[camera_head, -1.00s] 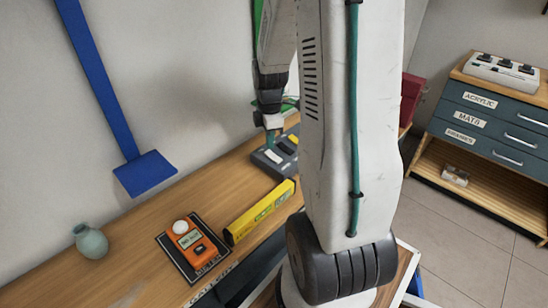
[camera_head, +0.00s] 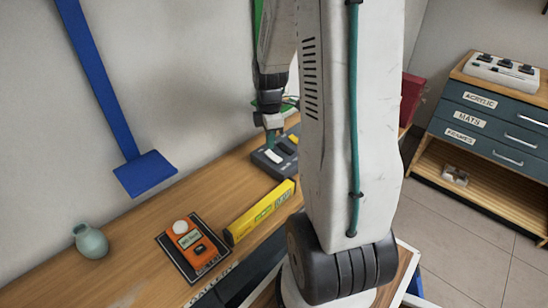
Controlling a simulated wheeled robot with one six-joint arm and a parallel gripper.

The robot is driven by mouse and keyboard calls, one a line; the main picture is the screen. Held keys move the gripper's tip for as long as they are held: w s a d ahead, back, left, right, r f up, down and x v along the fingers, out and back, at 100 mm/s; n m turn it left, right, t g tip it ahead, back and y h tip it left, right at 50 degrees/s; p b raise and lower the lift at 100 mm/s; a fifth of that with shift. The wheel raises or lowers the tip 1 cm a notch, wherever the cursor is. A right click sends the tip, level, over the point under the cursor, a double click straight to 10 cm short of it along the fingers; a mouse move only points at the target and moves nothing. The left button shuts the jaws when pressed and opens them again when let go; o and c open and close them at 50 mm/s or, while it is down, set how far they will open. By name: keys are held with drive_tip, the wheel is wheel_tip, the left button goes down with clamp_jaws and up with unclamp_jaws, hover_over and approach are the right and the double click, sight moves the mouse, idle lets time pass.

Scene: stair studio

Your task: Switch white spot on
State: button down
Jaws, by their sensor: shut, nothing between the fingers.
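A dark switch box (camera_head: 264,167) sits on the wooden bench against the wall. It carries a white switch (camera_head: 272,156) at its near left end and a yellow switch (camera_head: 286,146) beyond it. My gripper (camera_head: 270,142) points down, shut and empty, with its tip at or just above the far side of the white switch. I cannot tell whether the tip touches the switch. My arm hides the right part of the box.
A yellow level (camera_head: 260,212), an orange device (camera_head: 191,241) on a dark board and a green vase (camera_head: 91,241) stand on the bench (camera_head: 135,236). A grey switch unit (camera_head: 502,71) tops the drawer cabinet at right.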

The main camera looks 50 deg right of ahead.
sight(271, 155)
drive_tip(key=shift+f, duration=1.4)
idle(0.6)
drive_tip(key=shift+r, duration=3.6)
drive_tip(key=shift+s+a+m, duration=0.2)
drive_tip(key=shift+m, duration=0.7)
drive_tip(key=s+a+r+m, duration=0.4)
drive_tip(key=s+a+r, duration=0.3)
drive_tip(key=a, duration=0.5)
drive_tip(key=s+a+r+m+t, duration=0.1)
drive_tip(key=s+a+r+m, duration=0.4)
drive_tip(key=a, duration=0.7)
drive_tip(key=shift+s+a+r+m, duration=0.3)
drive_tip(key=shift+s+r, duration=1.05)
drive_tip(key=shift+s, duration=0.7)
